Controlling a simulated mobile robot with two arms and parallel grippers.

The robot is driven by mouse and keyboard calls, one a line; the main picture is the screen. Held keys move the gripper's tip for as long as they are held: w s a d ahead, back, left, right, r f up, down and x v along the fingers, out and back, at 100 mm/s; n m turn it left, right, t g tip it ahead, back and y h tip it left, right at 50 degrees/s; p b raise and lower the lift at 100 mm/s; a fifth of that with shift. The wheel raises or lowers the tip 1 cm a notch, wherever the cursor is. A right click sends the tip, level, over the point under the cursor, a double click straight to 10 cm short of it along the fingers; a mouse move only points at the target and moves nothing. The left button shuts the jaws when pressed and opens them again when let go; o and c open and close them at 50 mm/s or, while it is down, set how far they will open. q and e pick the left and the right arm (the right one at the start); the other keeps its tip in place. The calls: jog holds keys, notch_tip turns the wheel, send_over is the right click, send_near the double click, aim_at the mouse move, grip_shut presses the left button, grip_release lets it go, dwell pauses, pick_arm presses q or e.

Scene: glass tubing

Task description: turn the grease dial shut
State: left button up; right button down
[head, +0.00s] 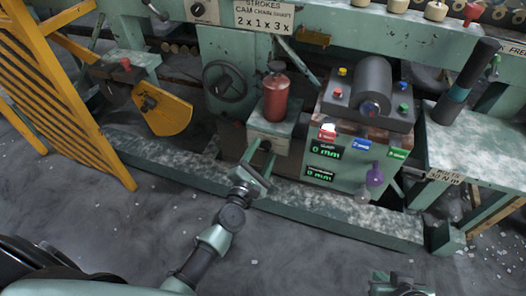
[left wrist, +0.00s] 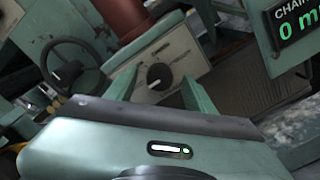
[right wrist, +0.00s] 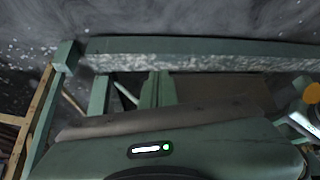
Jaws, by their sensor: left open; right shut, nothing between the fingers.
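The grease dial (left wrist: 158,76) is a round black knob with a small white mark at its lower left in the left wrist view. It sits on a pale panel (left wrist: 185,62) with small print I cannot read, under a red cylinder (head: 276,98). My left gripper (head: 261,156) is open in front of that panel, pointing at it. In the left wrist view its fingers (left wrist: 160,88) stand either side of the dial, with clear gaps; they do not appear to touch it. My right gripper (right wrist: 157,88) is shut and empty, low over the floor side.
A black handwheel (head: 224,81) stands left of the panel. A green control box (head: 345,160) with lit displays and coloured buttons is to the right. A green floor beam (head: 330,212) runs along the machine's foot. A yellow slatted guard (head: 60,95) is at left.

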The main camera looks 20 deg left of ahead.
pick_arm(q)
jog(key=s, duration=0.7)
jog(key=shift+a, duration=0.15)
pick_arm(e)
jog(key=shift+s+d+f+g, duration=0.15)
jog(key=shift+s+g, duration=0.05)
jog(key=shift+s, duration=0.2)
jog(key=shift+s+d+f+g, duration=0.1)
jog(key=shift+s+f+g, duration=0.1)
jog(key=shift+s, duration=0.15)
pick_arm(q)
jog(key=shift+r, duration=0.1)
